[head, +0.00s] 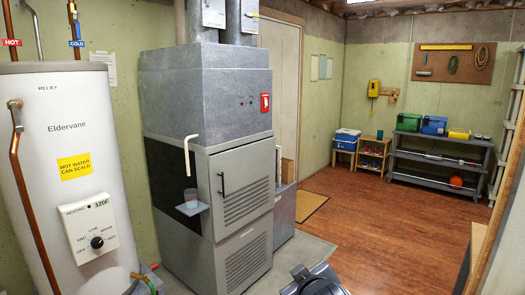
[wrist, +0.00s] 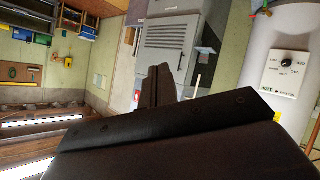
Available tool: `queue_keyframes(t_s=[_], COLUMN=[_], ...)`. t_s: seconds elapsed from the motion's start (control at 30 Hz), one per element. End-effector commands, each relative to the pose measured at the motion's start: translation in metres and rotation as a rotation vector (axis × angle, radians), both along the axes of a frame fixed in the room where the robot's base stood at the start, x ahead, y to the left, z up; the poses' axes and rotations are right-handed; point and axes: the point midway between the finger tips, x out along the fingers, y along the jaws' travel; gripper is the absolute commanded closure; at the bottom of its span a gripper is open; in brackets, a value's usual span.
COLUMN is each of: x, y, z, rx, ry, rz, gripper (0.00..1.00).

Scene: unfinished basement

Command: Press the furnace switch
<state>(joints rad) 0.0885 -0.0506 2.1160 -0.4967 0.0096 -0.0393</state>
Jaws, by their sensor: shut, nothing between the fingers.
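The grey metal furnace (head: 205,85) stands left of centre in the head view. A small red plate (head: 265,102) with a pale mark sits at the right of its upper front panel and looks like the furnace switch. The mark is too small to read. In the wrist view, the furnace (wrist: 170,45) appears turned over, with a red patch (wrist: 137,97) low on it. My gripper (wrist: 158,72) is shut and empty, its dark fingers pointing toward the furnace front. The fingers appear apart from the red plate.
A white water heater (head: 60,150) with a dial stands left of the furnace. A cup (head: 191,198) sits on a small ledge on the furnace's side. A shelf (head: 440,160) with boxes stands at the back right.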

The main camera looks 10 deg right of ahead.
Motion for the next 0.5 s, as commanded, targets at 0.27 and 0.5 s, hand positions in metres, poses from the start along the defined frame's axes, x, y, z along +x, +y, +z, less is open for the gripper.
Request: queue_keyframes(t_s=[0.27,0.5], x=[0.046,0.019], y=[0.019,0.062], z=[0.186,0.266], rx=[-0.367,-0.660], ry=[-0.534,-0.759], rz=[0.385,0.828], gripper=[1.00,1.00])
